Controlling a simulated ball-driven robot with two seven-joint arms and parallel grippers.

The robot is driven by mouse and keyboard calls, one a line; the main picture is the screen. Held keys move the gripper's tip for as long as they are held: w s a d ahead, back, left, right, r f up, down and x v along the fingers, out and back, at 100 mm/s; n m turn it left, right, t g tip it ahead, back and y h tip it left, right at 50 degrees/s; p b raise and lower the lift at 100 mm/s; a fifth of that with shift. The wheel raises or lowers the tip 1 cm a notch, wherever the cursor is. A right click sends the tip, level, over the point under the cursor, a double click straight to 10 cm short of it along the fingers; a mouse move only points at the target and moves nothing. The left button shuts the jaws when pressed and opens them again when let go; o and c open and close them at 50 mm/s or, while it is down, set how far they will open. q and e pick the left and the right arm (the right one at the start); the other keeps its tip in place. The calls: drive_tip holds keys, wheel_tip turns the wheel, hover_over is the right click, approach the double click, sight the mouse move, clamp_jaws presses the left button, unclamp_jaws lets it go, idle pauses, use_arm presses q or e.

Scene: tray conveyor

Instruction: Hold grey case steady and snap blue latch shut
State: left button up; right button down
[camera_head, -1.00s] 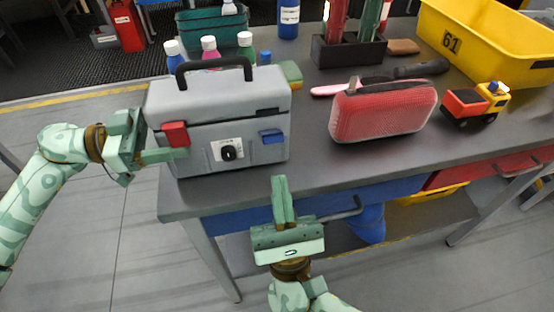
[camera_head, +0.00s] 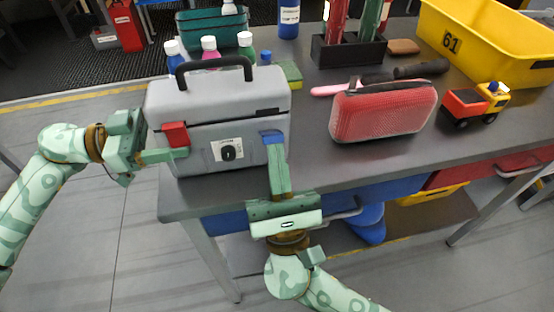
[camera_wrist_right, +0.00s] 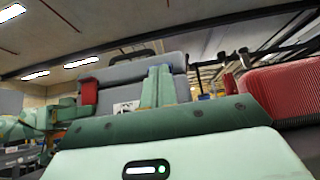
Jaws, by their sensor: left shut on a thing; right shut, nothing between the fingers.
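The grey case (camera_head: 213,107) stands upright on the table's left part, its black handle (camera_head: 214,63) up. A red latch (camera_head: 175,135) is on its front left and the blue latch (camera_head: 272,137) on its front right, partly hidden by my right fingers. My left gripper (camera_head: 160,150) is shut on the grey case at its left side. My right gripper (camera_head: 276,155) is shut and empty, its tips at the blue latch. In the right wrist view the right fingers (camera_wrist_right: 158,86) stand in front of the case (camera_wrist_right: 126,88). Whether they touch the latch I cannot tell.
A red pouch (camera_head: 382,110) and a toy truck (camera_head: 475,103) lie right of the case. Small bottles (camera_head: 209,48) and a teal bin (camera_head: 198,30) are behind it. A yellow bin (camera_head: 490,48) is at the back right. A blue drawer (camera_head: 395,188) is under the table edge.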

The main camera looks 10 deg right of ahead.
sight(274, 140)
drive_tip(key=shift+r+g, duration=0.25)
drive_tip(key=shift+g, duration=0.15)
drive_tip(key=shift+w+r+g, duration=0.25)
drive_tip(key=shift+r+g, duration=0.25)
drive_tip(key=shift+r, duration=0.45)
drive_tip(key=shift+w+r+g, duration=0.25)
drive_tip(key=shift+r+g, duration=0.25)
drive_tip(key=shift+r, duration=0.4)
drive_tip(key=shift+w+r, duration=0.45)
drive_tip(key=shift+r, duration=0.05)
drive_tip(key=shift+w+r, duration=0.1)
